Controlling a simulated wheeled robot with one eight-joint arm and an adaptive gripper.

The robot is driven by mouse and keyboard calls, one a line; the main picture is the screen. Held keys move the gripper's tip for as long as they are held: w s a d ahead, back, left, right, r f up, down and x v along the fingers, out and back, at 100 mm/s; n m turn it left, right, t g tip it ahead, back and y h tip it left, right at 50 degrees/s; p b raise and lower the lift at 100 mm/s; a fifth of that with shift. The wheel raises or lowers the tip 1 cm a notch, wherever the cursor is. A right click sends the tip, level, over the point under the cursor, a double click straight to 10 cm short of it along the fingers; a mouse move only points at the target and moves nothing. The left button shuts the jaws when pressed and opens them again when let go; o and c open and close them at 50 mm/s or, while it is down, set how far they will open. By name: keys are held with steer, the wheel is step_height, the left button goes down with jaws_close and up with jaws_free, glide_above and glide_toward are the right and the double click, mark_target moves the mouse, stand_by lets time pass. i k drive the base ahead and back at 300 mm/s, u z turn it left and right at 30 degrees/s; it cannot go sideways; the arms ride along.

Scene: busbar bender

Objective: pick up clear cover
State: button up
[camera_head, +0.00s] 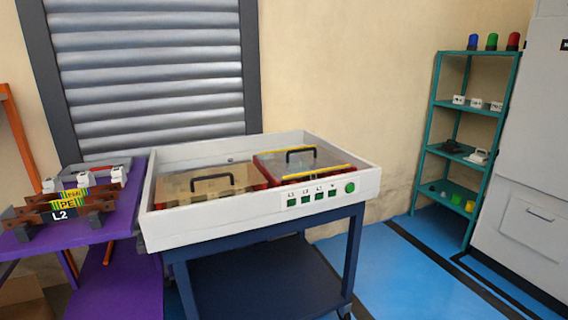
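The clear cover (304,161) is a see-through greyish panel with yellow strips along its far and near edges. A dark handle (300,151) stands on its top. It lies in the right half of a white open box (240,217) on a blue cart, with red showing at its side. A second panel, tan with a black handle (198,187), lies in the left half of the box. My gripper is not in view.
A purple table (120,226) at left holds labelled bars (68,204). Orange uprights stand at far left. A teal shelf (435,110) and grey cabinet (530,180) stand at right. Blue floor (385,265) is clear between cart and shelf.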

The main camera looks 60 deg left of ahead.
mark_target(299, 162)
steer(key=u, duration=2.55)
steer(key=k, duration=1.2)
steer(key=u, duration=0.65)
steer(key=i, duration=1.45)
steer(key=z, duration=0.5)
steer(key=i, duration=0.65)
steer(key=z, duration=0.5)
